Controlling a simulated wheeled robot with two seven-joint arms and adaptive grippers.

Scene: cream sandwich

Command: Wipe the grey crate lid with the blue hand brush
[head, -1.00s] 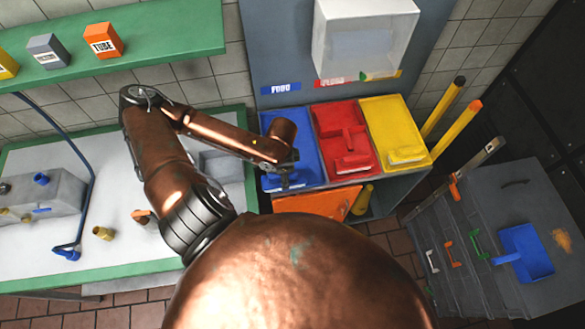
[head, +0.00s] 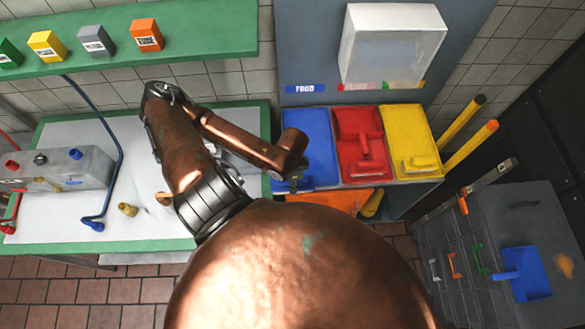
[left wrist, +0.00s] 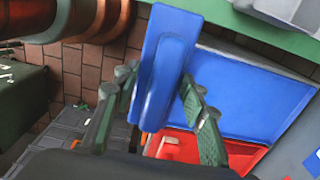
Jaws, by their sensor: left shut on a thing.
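The blue hand brush (left wrist: 163,68) is between the two green fingers of my left gripper (left wrist: 160,112) in the left wrist view. The gripper is shut on it. In the head view, my left gripper (head: 294,180) is at the front edge of the blue tray (head: 306,135), and the brush is mostly hidden there. The grey crate lid (head: 505,208) is at the right of the head view. A patch of orange-brown crumbs (head: 564,264) and a blue dustpan (head: 526,274) lie on it. My right gripper is not in view.
A red tray (head: 352,120) and a yellow tray (head: 404,122), each with a brush, adjoin the blue one. A clear dispenser (head: 393,45) hangs above. Yellow poles (head: 469,143) stand between the trays and the crate. A green-edged counter (head: 130,240) is at left.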

